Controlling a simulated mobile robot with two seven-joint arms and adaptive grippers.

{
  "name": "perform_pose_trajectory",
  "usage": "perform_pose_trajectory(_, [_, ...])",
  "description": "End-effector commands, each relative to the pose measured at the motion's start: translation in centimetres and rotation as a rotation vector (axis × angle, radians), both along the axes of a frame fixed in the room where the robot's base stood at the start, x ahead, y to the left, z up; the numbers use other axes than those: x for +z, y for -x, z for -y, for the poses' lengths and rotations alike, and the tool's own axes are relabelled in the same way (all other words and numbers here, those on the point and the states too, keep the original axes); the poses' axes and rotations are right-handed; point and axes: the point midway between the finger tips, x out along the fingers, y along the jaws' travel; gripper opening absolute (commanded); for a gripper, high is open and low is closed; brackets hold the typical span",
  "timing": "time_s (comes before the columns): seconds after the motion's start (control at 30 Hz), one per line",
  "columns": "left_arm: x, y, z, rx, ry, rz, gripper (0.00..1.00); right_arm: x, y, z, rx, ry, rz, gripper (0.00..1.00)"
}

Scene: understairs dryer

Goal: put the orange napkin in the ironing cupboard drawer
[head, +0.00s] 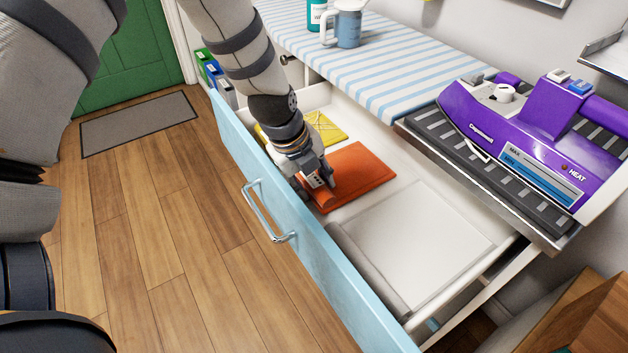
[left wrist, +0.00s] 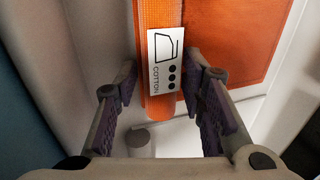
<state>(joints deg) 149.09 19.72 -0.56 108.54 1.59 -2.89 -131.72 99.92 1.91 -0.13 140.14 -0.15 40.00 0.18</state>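The orange napkin (head: 358,176) lies folded flat inside the open light-blue drawer (head: 236,143). In the left wrist view the napkin (left wrist: 226,40) has a thick rounded edge with a white "COTTON" label. My left gripper (head: 318,190) reaches down into the drawer at the napkin's near left edge. In the left wrist view my left gripper (left wrist: 163,95) is open, with one finger on each side of the rounded edge. Gaps show between the fingers and the napkin. My right gripper is not in view.
A yellow cloth (head: 326,129) lies behind the napkin, and a folded white-grey cloth (head: 420,245) lies in front. A striped ironing board (head: 390,65) with a purple iron (head: 520,130) overhangs the drawer's far side.

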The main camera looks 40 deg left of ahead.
Motion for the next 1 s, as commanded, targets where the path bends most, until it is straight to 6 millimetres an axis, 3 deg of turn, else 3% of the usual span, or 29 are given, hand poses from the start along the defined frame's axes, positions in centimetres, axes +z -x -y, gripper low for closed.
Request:
perform_pose_trajectory(0.27, [0.3,0.0,0.0,0.0,0.0,0.001,0.39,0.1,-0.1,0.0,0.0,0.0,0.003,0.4])
perform_pose_trajectory(0.37, [1.9,0.3,-0.1,0.0,0.0,0.005,0.39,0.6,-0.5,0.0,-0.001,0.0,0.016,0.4])
perform_pose_trajectory(0.6, [8.6,2.0,-0.9,0.0,0.0,0.015,0.39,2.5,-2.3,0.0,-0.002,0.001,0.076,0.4])
perform_pose_trajectory(0.7, [10.4,2.7,-1.2,-0.001,0.0,0.012,0.39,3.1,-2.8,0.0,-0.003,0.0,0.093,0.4])
perform_pose_trajectory(0.83, [11.5,3.2,-1.3,-0.001,0.001,0.005,0.39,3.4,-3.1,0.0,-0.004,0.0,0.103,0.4])
perform_pose_trajectory(1.0, [11.5,3.4,-1.4,-0.001,-0.001,-0.001,0.39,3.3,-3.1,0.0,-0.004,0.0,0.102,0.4])
